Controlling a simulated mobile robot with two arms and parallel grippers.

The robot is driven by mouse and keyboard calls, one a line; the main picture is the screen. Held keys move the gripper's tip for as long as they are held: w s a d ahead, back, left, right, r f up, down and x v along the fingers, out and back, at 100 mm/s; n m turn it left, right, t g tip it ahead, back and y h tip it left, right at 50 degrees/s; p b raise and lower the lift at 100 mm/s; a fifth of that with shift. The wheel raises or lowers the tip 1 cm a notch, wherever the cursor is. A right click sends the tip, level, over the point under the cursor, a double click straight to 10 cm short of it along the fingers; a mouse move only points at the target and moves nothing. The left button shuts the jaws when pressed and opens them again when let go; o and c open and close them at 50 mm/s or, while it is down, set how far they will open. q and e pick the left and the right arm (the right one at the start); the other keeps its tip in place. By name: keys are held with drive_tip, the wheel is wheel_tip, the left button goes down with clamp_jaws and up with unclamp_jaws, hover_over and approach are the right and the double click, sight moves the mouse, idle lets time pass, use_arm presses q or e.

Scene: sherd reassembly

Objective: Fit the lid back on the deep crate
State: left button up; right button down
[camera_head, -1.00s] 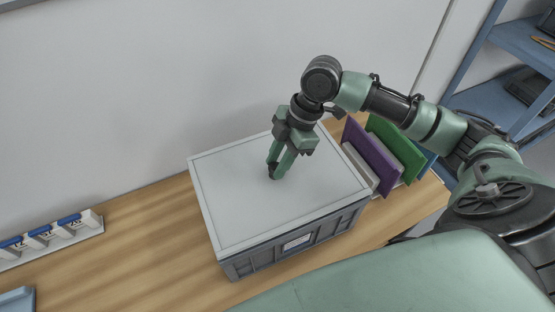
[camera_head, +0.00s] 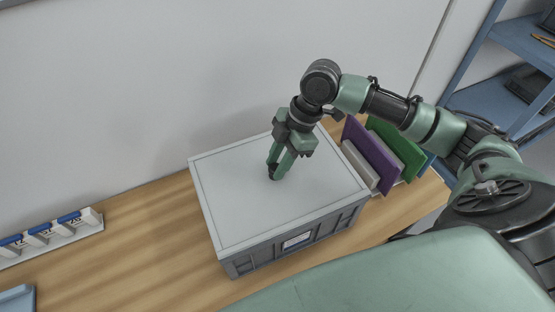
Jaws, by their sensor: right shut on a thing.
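The deep crate (camera_head: 262,259) is a grey box with a white label on its front, standing on the wooden table. The pale grey lid (camera_head: 232,205) lies over the crate's top, and its edges look in line with the crate walls. My right gripper (camera_head: 274,174) points down at the middle of the lid and is shut on it, most likely at a grip that the fingers hide. Whether the lid is fully seated all round cannot be told. My left gripper is not in view.
Purple (camera_head: 370,155) and green (camera_head: 397,147) upright boards stand in a holder close to the crate's right. A white rack with blue-topped items (camera_head: 40,238) is at the far left. A wall is behind. The table (camera_head: 140,250) left of the crate is clear.

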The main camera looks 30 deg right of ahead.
drive_tip(key=c, duration=1)
unclamp_jaws()
drive_tip(key=b+v, duration=0.1)
drive_tip(key=v, duration=0.6)
drive_tip(key=shift+d+r, duration=0.2)
drive_tip(key=shift+r, duration=0.15)
drive_tip(key=shift+s, duration=0.1)
